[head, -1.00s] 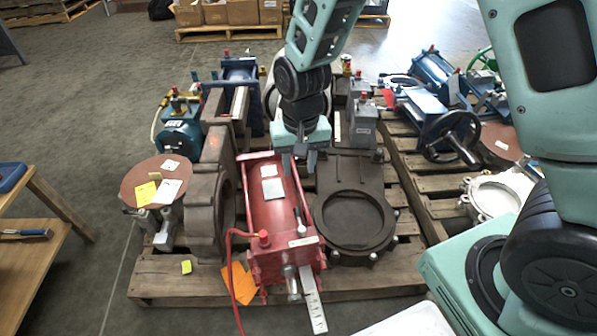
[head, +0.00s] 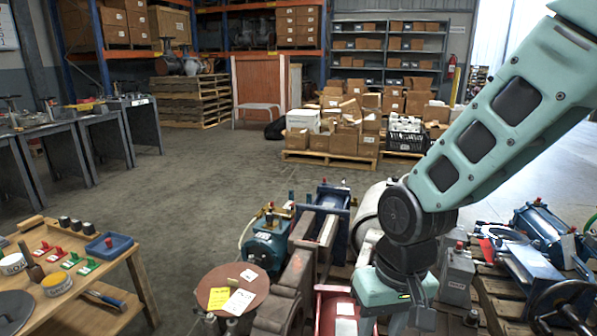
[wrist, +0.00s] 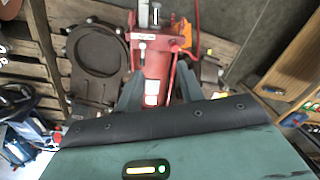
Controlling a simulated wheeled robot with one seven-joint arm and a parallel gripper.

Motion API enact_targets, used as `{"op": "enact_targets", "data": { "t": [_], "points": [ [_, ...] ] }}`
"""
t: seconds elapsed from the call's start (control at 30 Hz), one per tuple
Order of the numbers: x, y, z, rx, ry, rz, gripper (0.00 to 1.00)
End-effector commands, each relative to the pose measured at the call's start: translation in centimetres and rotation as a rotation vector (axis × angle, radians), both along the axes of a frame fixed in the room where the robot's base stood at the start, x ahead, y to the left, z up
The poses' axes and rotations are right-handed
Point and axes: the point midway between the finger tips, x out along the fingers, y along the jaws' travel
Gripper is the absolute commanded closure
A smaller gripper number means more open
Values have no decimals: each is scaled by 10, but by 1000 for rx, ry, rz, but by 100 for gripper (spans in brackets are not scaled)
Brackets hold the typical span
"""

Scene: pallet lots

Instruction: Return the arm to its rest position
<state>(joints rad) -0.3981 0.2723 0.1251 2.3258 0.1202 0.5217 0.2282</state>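My gripper (head: 383,320) hangs fingers down above the pallet lot, at the lower middle right of the head view. In the wrist view, my gripper (wrist: 158,80) has its two fingers spread apart with nothing between them. The red cylinder (head: 336,308) is below it, partly cut off in the head view. The same red cylinder (wrist: 153,55) lies beyond the fingers in the wrist view, apart from them as far as I can tell. My arm is bent, reaching in from the upper right of the head view.
A wooden bench (head: 140,282) with small parts stands at the lower left. A round brown flange (head: 232,290) with tags and a teal actuator (head: 265,245) sit left of my gripper. Blue valves (head: 540,235) stand at right. The grey floor (head: 215,180) beyond is clear.

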Motion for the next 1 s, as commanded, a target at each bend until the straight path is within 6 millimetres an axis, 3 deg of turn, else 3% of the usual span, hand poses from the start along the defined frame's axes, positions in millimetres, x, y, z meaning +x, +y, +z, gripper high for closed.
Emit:
{"op": "enact_targets", "data": {
  "t": [0.03,0.2,0.47,0.5,0.77,1.0],
  "points": [
    [-20,4,15,9,-12,72,62],
    [-73,5,41,2,-30,270,62],
    [-132,-8,60,-41,-65,497,62],
    [-129,-6,75,-38,-60,488,62],
    [-128,-6,128,-38,-58,483,62],
    [-128,-6,199,-37,-58,481,62]
  ]
}}
